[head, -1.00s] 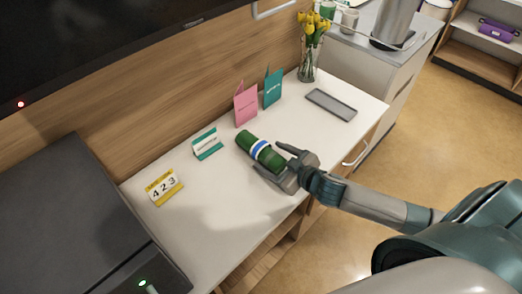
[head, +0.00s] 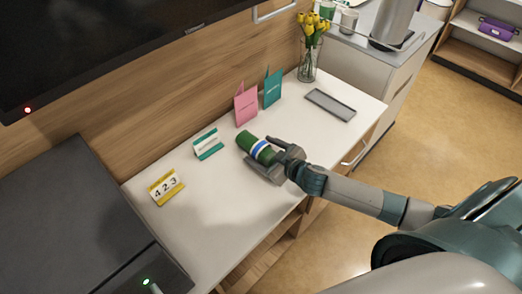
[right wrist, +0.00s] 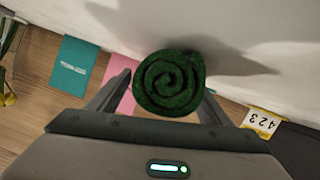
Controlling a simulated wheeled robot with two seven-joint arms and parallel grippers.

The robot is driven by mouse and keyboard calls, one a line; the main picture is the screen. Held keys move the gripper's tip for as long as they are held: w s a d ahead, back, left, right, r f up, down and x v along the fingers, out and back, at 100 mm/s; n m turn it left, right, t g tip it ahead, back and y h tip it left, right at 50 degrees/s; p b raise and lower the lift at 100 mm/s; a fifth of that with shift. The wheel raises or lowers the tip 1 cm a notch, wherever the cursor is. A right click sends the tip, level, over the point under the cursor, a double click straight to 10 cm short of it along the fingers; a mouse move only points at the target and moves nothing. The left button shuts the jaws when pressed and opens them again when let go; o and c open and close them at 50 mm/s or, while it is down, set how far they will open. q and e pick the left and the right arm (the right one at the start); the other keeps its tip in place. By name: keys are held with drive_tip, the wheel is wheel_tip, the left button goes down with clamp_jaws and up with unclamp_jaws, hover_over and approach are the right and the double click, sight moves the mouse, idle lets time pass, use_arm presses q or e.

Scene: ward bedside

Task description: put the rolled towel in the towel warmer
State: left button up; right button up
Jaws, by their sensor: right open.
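The rolled towel (head: 256,147) is green with a white and blue band and lies on the white bedside top. In the right wrist view its spiral end (right wrist: 169,84) faces the camera, between my fingers. My right gripper (head: 262,153) is open, with one finger on each side of the towel; I cannot tell whether either finger touches it. It also shows in the right wrist view (right wrist: 164,98). The dark grey box with a green light at lower left looks like the towel warmer (head: 75,215); its front is mostly out of view. My left gripper is not in view.
A yellow number block (head: 165,187), a small green-and-white sign (head: 208,145), a pink card (head: 246,104) and a teal card (head: 272,88) stand behind the towel. A grey tray (head: 330,104) and a flower vase (head: 308,62) are farther right. The front-left top is clear.

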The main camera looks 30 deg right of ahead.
sight(254, 140)
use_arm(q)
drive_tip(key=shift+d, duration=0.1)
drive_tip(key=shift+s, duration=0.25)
use_arm(e)
drive_tip(key=c, duration=1.3)
drive_tip(key=shift+r, duration=0.15)
